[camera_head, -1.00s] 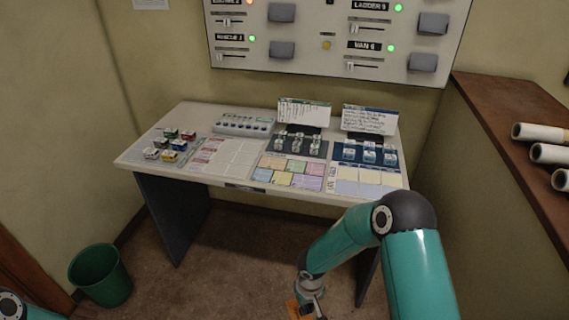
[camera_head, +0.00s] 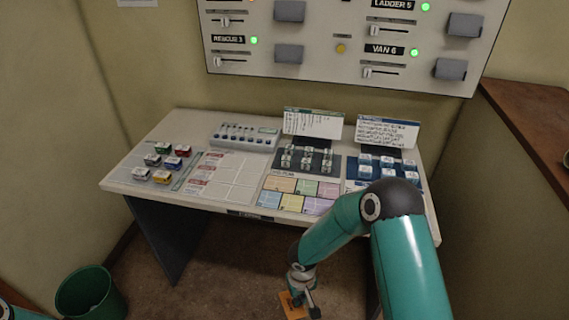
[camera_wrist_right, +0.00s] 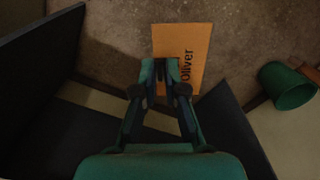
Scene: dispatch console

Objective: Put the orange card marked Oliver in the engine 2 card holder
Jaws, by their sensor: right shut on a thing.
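The orange card marked Oliver (camera_wrist_right: 183,45) is in the fingertips of my right gripper (camera_wrist_right: 160,88) in the wrist view, with its printed name readable. In the head view the card (camera_head: 290,306) shows as an orange patch at the bottom, in my right gripper (camera_head: 304,297), low in front of the table. On the wall panel, a grey card holder (camera_head: 289,11) sits at the upper left, above the Rescue 3 holder (camera_head: 289,53). The label of that upper row is cut off by the frame's top edge. My left gripper is out of view.
The table (camera_head: 150,188) with charts, small model vehicles (camera_head: 162,160) and propped cards (camera_head: 313,122) stands between my right arm and the wall panel (camera_head: 340,75). A brown ledge (camera_head: 525,120) is at right, a green bin (camera_head: 90,296) at lower left.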

